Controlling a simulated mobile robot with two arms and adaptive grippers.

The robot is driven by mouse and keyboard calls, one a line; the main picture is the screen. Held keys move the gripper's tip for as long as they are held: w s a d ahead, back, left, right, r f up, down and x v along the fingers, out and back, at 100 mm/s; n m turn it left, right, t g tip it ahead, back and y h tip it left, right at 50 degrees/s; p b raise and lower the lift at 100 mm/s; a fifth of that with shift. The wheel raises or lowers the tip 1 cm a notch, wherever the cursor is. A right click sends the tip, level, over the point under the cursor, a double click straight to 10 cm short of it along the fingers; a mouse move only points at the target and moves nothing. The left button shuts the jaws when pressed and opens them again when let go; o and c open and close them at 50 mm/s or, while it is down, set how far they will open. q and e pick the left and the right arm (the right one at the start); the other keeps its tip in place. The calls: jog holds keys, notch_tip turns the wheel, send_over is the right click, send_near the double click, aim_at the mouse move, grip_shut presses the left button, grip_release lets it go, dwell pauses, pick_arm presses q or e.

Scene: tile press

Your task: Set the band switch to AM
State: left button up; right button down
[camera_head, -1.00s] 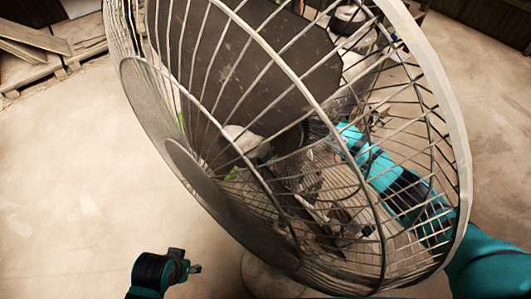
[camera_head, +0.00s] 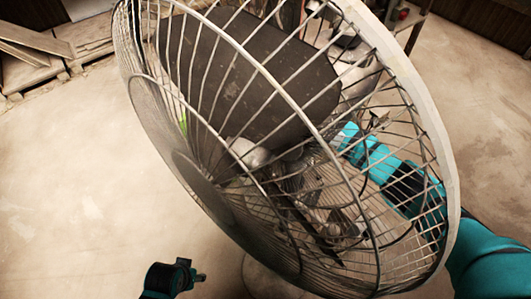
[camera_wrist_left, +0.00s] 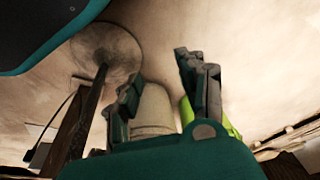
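No radio or band switch can be made out in either view. A large wire fan cage fills the middle of the head view and hides much behind it. My left gripper (camera_head: 198,277) shows small at the bottom of the head view, left of the fan's foot. In the left wrist view its two fingers (camera_wrist_left: 162,78) stand apart, with a pale cylinder (camera_wrist_left: 151,110) visible beyond the gap and no clear contact. My right arm comes in from the right behind the cage. Its gripper cannot be made out among the bars and grey parts.
The fan (camera_head: 437,110) stands very close to the head camera. A dark flat panel (camera_head: 250,80) lies behind its bars. A bright green object (camera_wrist_left: 222,118) is beside the cylinder. Wooden boards (camera_head: 35,40) lie at the far left. Floor at the left is clear.

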jog(key=shift+r, duration=0.35)
jog(key=shift+r+p, duration=0.2)
jog(key=shift+p, duration=0.25)
jog(key=shift+r, duration=0.1)
pick_arm(q)
jog(key=f, duration=0.2)
jog(key=s+f, duration=0.1)
jog(key=shift+f, duration=0.35)
pick_arm(e)
jog(key=v, duration=1.1)
jog(key=shift+r, duration=0.35)
pick_arm(q)
jog(key=shift+s, duration=0.1)
pick_arm(e)
jog(key=shift+d, duration=0.15)
